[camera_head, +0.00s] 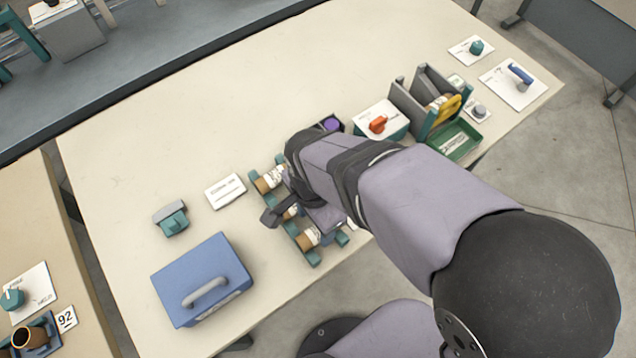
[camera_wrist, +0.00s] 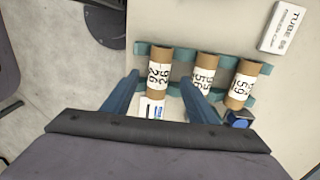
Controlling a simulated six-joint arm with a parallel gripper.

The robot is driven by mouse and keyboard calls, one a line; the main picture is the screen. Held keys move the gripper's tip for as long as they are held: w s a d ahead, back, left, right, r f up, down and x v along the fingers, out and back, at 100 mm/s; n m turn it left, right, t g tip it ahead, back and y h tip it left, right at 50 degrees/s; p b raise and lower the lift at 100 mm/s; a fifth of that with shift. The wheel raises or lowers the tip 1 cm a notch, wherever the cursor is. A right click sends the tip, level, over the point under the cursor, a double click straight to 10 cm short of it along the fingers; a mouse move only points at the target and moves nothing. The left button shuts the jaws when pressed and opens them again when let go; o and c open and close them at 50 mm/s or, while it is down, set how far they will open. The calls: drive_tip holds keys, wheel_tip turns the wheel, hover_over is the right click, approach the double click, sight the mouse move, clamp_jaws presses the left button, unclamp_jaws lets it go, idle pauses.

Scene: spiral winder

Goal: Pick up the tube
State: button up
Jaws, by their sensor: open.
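Three brown cardboard tubes with white number labels lie side by side across a teal rack (camera_head: 313,257). In the head view they are the far tube (camera_head: 270,179), the middle tube (camera_head: 291,212) and the near tube (camera_head: 308,238), partly covered by my arm. In the wrist view the left tube (camera_wrist: 158,58) lies between the spread blue fingers of my gripper (camera_wrist: 160,86). The middle tube (camera_wrist: 206,70) and right tube (camera_wrist: 243,82) lie to the right of it. My gripper is open; contact with a tube cannot be told. The label digits are hard to read.
A white card (camera_head: 225,190) marked TUBE lies left of the rack. A blue case (camera_head: 203,279) with a grey handle stands at the near left, beside a teal device (camera_head: 172,220). A grey holder (camera_head: 426,100) and green tray (camera_head: 456,142) stand right. The table's far left is clear.

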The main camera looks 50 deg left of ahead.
sight(318, 233)
drive_tip(key=shift+w+d+f+p, duration=0.15)
drive_tip(key=shift+f+p, duration=0.15)
drive_tip(key=shift+f, duration=0.25)
drive_tip(key=shift+w+f+p, duration=0.1)
drive_tip(key=shift+f+p, duration=0.45)
drive_tip(key=shift+f, duration=1.5)
drive_tip(key=shift+c, duration=0.4)
drive_tip(key=c, duration=1)
